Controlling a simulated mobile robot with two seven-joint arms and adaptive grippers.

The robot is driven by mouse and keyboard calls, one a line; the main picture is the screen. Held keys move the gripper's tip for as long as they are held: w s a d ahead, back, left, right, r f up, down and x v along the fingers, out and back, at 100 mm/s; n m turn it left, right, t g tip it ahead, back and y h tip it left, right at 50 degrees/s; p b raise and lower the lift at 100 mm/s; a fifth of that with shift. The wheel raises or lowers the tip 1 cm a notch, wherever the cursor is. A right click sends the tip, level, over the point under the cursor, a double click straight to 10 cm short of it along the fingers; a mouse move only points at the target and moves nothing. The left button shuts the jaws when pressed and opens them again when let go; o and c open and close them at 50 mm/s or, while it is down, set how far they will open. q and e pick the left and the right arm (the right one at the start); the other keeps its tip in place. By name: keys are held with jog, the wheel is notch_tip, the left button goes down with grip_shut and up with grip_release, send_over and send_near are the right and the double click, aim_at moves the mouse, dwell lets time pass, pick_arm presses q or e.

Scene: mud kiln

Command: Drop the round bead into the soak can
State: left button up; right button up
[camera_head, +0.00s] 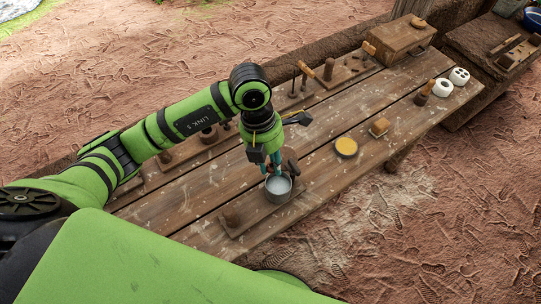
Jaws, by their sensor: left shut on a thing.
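The soak can (278,190) is a small grey metal can, upright on a wooden board on the bench, with a pale surface inside. My left gripper (271,170) points down right over the can, its fingertips at about the height of the rim. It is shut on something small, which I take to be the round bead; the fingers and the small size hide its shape. I cannot tell whether the fingertips are inside the rim or just above it. My right gripper is not in view.
A short brown peg (232,216) stands left of the can. Bare planks lie right of the can.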

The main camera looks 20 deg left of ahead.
pick_arm(q)
jog(key=b, duration=0.4)
send_over(271, 175)
jog(key=s, duration=0.3)
jog(key=shift+w+a+x, duration=0.2)
jog(key=shift+a+x, duration=0.35)
jog(key=shift+x, duration=2.4)
jog(key=shift+w+d, duration=0.2)
jog(key=shift+d, duration=0.2)
jog(key=o, duration=0.9)
jog(key=v, duration=1.2)
jog(key=shift+w+f, duration=0.1)
